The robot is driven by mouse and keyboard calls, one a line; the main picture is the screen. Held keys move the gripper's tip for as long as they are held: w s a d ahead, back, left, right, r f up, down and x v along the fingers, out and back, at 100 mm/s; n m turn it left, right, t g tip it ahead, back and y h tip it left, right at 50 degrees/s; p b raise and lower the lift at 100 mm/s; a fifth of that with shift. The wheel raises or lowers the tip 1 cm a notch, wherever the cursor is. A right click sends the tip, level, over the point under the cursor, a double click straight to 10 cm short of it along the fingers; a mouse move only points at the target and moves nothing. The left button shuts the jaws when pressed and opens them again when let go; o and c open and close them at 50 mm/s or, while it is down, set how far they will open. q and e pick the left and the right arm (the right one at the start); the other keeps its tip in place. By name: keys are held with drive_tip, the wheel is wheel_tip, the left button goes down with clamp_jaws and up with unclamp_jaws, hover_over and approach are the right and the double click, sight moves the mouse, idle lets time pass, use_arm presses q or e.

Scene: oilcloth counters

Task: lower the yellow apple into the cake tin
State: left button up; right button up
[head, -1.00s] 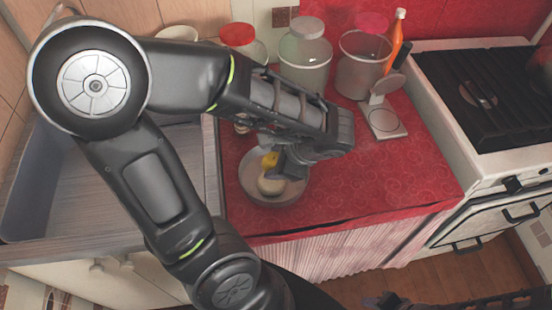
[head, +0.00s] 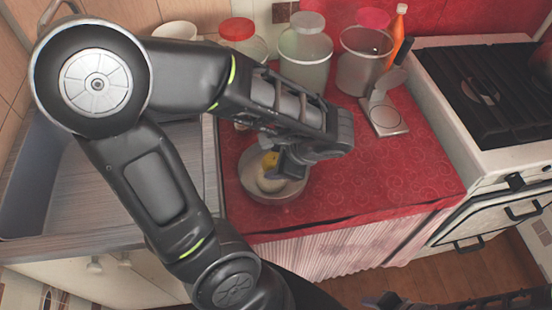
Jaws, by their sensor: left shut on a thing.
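The yellow apple (head: 269,160) shows beside the fingers of my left gripper (head: 277,167), over the cake tin. The gripper is shut on the apple and hides part of it. The cake tin (head: 286,194) is a round grey metal pan on the red oilcloth, near the counter's front edge. A pale cream round thing (head: 266,183) shows inside the tin, just below the apple. I cannot tell whether the apple touches it. Part of my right gripper (head: 392,301) shows dark at the bottom edge; its fingers are not clear.
Behind the tin stand a red-lidded jar (head: 243,38), a glass jar (head: 306,50), a clear canister (head: 362,65) and an orange bottle (head: 396,35). A scale-like stand (head: 386,118) is at right. The stove (head: 490,95) lies beyond. The red counter (head: 390,180) right of the tin is clear.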

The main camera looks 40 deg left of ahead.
use_arm(q)
drive_tip(key=shift+f+b, duration=0.4)
drive_tip(key=shift+f, duration=0.1)
use_arm(e)
drive_tip(key=shift+f, duration=0.45)
use_arm(q)
drive_tip(key=o, duration=1.5)
drive_tip(key=shift+c, duration=0.2)
drive_tip(key=shift+r, duration=0.2)
use_arm(e)
drive_tip(key=shift+r, duration=0.15)
